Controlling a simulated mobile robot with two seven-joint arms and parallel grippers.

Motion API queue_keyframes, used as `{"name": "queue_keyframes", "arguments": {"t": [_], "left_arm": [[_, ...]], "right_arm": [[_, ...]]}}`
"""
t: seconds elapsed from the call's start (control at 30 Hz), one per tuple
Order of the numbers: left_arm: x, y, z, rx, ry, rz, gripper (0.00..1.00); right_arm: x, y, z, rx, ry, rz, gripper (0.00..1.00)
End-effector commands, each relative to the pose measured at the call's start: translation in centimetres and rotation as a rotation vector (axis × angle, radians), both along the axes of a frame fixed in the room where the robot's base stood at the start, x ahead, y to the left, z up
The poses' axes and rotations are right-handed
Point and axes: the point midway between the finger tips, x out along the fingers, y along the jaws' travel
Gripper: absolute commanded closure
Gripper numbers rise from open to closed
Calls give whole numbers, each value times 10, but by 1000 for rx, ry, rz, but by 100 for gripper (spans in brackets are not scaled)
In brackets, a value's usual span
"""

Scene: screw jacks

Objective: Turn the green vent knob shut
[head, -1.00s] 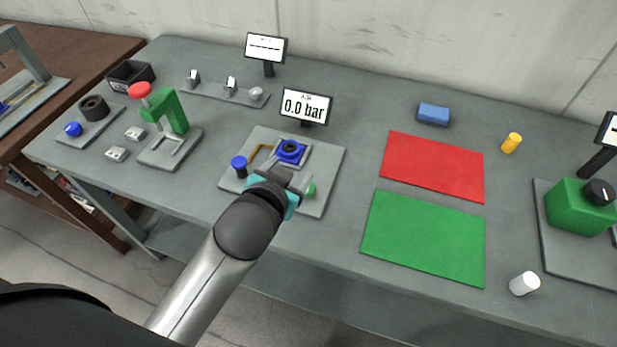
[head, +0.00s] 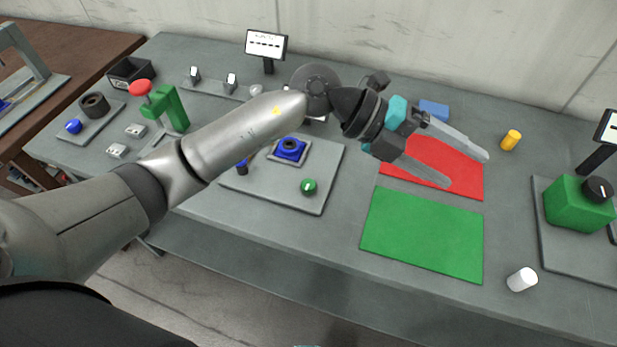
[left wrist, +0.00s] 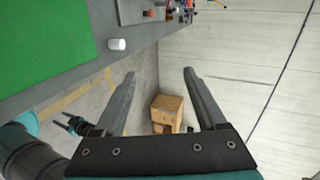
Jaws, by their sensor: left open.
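The green vent knob (head: 308,186) sits at the front right of a grey plate (head: 320,172), with a pale line across its top. A blue fitting (head: 290,150) is behind it on the same plate. My left gripper (head: 468,170) is open and empty, over the red mat, well to the right of the knob. In the left wrist view its two fingers (left wrist: 159,72) are apart with nothing between them. What looks like my right gripper (left wrist: 76,125) is small at lower left there. My left arm hides the 0.0 bar display and part of the plate.
A red mat (head: 400,168) and a green mat (head: 422,236) lie right of the plate. A blue block (head: 434,110), yellow cylinder (head: 511,140) and white cylinder (head: 522,279) stand around them. A green box with a black knob (head: 578,205) is far right.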

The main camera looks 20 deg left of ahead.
Motion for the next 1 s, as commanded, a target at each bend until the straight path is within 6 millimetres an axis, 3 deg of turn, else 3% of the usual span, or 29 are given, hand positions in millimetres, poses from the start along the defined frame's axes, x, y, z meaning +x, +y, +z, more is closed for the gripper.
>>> {"name": "queue_keyframes", "arguments": {"t": [0.1, 0.2, 0.4, 0.5, 0.6, 0.77, 1.0], "left_arm": [[15, 44, -43, 352, -18, -45, 26], [31, 94, -66, 633, -8, -33, 26], [56, 185, -74, 1048, 40, 63, 26], [61, 212, -70, 1157, 61, 104, 26], [63, 224, -70, 1209, 74, 124, 26], [62, 227, -85, 1219, 80, 127, 26], [61, 225, -136, 1217, 81, 123, 26]], "right_arm": [[0, 0, 1, 0, 1, 0, 50], [0, 0, 1, 0, 1, 0, 50], [-1, 0, 2, 0, 2, 0, 50], [-1, 0, 2, 0, 2, 0, 50], [-1, 0, 2, -1, 2, 1, 50], [-1, 0, 3, -1, 3, 1, 50], [-2, 0, 3, 0, 3, 1, 50]]}}
